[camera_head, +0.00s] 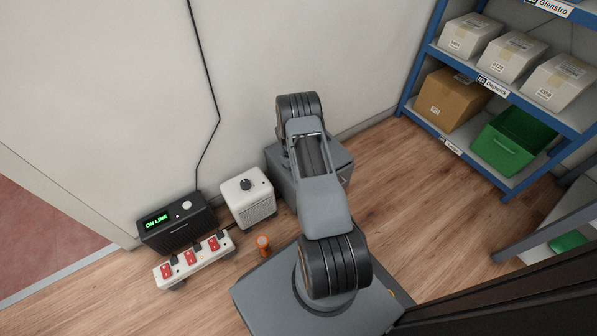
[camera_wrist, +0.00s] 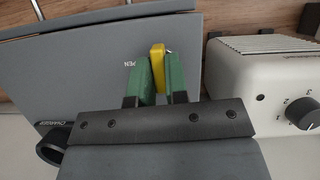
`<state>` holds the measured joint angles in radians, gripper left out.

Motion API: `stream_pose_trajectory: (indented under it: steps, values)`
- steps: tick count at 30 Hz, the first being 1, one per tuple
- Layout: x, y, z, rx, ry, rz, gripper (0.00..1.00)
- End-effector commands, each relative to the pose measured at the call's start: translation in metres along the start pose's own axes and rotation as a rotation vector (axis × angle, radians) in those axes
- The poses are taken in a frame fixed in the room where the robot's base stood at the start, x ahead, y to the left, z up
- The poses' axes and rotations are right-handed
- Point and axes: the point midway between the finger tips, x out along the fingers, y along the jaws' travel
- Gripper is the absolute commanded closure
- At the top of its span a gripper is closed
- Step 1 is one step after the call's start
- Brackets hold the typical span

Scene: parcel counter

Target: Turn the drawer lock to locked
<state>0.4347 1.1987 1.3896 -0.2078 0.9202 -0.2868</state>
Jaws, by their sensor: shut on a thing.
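In the wrist view a grey drawer unit (camera_wrist: 100,70) fills the left and middle. A yellow lock key or knob (camera_wrist: 158,52) is at its face, between the two green fingers of my gripper (camera_wrist: 159,66). The fingers are shut on the yellow piece from both sides. Small white letters show beside the fingers, partly hidden, so I cannot read the lock's setting. In the head view the grey unit (camera_head: 283,178) stands on the floor by the wall, and my arm covers much of it. My gripper and the yellow piece are hidden there.
A white box with a dark dial (camera_head: 247,199) stands close left of the unit and shows in the wrist view (camera_wrist: 250,75). A black "ON LINE" box (camera_head: 177,226), a red-switched power strip (camera_head: 194,259) and a small orange object (camera_head: 263,243) are further left. Blue shelving (camera_head: 478,85) stands right.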

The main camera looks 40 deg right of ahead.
Motion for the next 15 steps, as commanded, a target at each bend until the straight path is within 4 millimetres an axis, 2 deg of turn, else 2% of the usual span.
stream_pose_trajectory:
  steps: [1, 2, 8, 15]
  values:
    - [0.0049, -0.0019, 0.0021, -0.007, -0.011, -0.003, 1.0]
    - [0.0049, -0.0019, 0.0021, -0.008, -0.011, -0.003, 0.83]
    - [0.0048, -0.0021, 0.0019, -0.004, -0.01, -0.004, 0.64]
    - [0.0027, -0.0005, 0.0013, -0.001, -0.005, -0.003, 0.62]
